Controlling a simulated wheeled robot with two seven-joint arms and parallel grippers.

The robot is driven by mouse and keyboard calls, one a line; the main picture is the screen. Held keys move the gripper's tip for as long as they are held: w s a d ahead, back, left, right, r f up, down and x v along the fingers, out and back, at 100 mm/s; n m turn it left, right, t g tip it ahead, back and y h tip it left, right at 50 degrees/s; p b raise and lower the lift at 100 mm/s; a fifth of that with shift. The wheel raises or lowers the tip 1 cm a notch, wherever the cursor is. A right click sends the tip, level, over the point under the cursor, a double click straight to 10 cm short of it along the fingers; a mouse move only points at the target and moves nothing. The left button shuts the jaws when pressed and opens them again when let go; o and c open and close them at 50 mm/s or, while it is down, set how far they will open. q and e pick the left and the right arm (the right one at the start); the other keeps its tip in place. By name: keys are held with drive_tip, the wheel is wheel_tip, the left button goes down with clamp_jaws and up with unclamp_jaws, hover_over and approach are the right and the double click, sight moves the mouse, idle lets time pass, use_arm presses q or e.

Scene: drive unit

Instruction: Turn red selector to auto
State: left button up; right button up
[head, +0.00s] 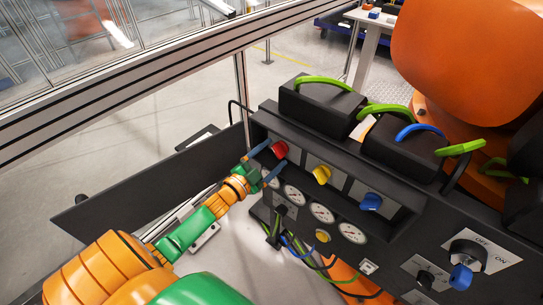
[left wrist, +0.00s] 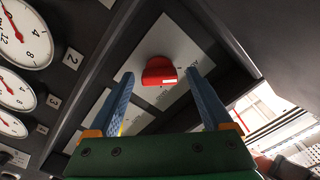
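The red selector (head: 279,149) is a knob on a light plate in the recessed upper row of the black drive unit panel. In the left wrist view the red selector (left wrist: 159,71) is ahead, between and just beyond my fingertips, with lettering on the plate partly hidden beside it. My left gripper (head: 265,162) is open, its two blue fingers spread on either side of the knob. In the left wrist view the gripper (left wrist: 163,80) shows a clear gap to the knob on both sides. I cannot tell the knob's exact setting. My right gripper is not in view.
A yellow knob (head: 321,174) and a blue knob (head: 370,202) sit right of the red one. Gauges (head: 321,212) and cables (head: 285,238) lie below. An OFF/ON switch (head: 461,276) is at lower right. An open black door (head: 140,185) stands left, near my arm.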

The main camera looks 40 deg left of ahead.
use_arm(q)
drive_tip(key=s, duration=0.7)
drive_tip(key=shift+a, duration=0.3)
drive_tip(key=shift+f, duration=0.15)
